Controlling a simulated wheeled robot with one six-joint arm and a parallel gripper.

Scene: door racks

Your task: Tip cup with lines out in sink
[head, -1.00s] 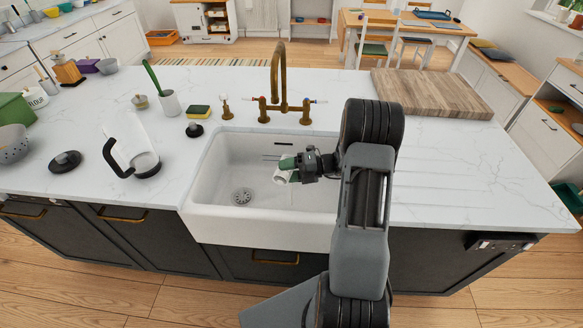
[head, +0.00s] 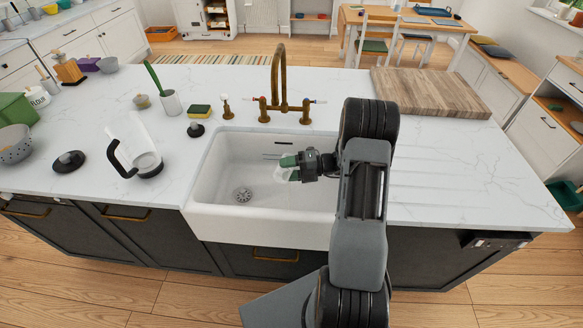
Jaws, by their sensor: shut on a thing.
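The white sink (head: 212,180) is set into the front of the island counter, with a drain (head: 242,195) at its lower left. My gripper (head: 288,168) is over the right part of the basin, reaching in from the right. It is shut on a small whitish cup (head: 282,175), which appears tilted with its mouth toward the lower left. Green fingertips cover part of the cup. The lines on it are too small to make out, and no liquid is clearly visible.
A brass tap (head: 281,85) stands behind the sink. A sponge (head: 199,111), a glass jug (head: 140,155) and black lids are to the left. A wooden board (head: 430,92) lies at the back right. The counter right of my arm is clear.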

